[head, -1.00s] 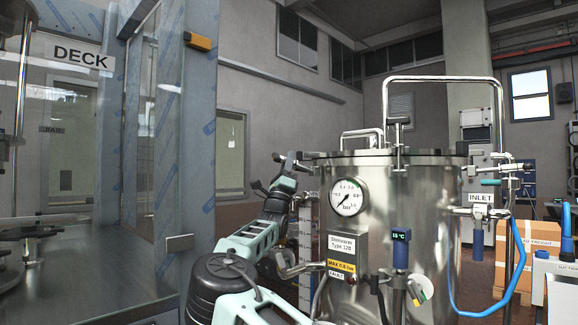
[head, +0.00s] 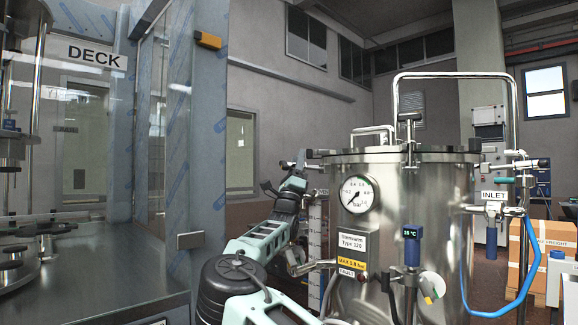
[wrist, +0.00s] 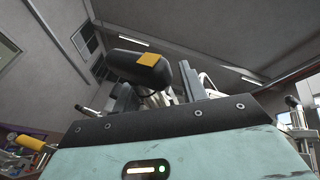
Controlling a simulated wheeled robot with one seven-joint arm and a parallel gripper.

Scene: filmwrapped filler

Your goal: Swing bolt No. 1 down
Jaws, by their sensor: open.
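The steel pressure vessel (head: 430,215) stands right of centre in the head view, its lid (head: 445,155) on top. An upright T-headed swing bolt (head: 410,128) stands at the front of the rim. Other bolt hardware (head: 520,165) shows at the right rim. No number is readable, so I cannot tell which bolt is No. 1. My gripper (head: 298,162) is by the vessel's left rim, open; I cannot tell whether it touches anything. In the wrist view a dark rounded part with a yellow patch (wrist: 140,66) is just beyond my gripper's body; the fingertips are not clear.
A pressure gauge (head: 357,195), a temperature display (head: 411,234) and a tall bent pipe (head: 455,75) are on the vessel. The inlet valve (head: 490,210) with a blue hose (head: 468,285) is at right. A glazed cabinet marked DECK (head: 97,57) stands close at left.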

